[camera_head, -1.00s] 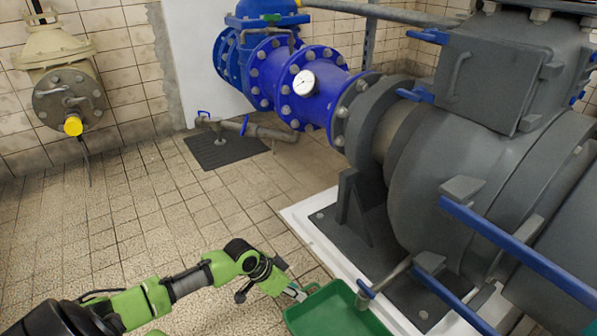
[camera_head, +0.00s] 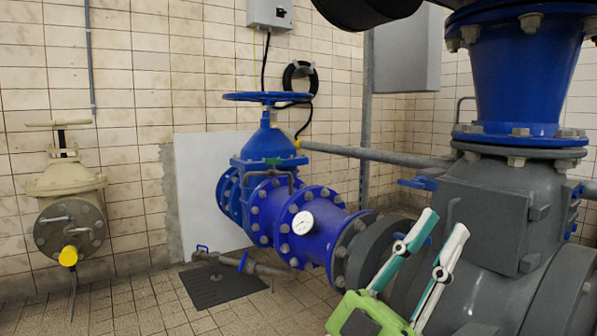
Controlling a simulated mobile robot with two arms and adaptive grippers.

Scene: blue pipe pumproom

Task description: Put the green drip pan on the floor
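The green drip pan is not in view at this moment; the floor at the bottom, where it was seen, is outside the picture. My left gripper (camera_head: 444,223) is at the lower right, in front of the grey pump housing. Its two pale fingers with green edges point up and stand apart with nothing between them. My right gripper is not in view.
A grey pump housing (camera_head: 490,215) fills the right side. A blue flanged pipe (camera_head: 312,235) with a gauge leads to a blue valve (camera_head: 268,150). A dark floor grate (camera_head: 220,287) lies left of it. Tiled floor (camera_head: 120,312) is clear at lower left.

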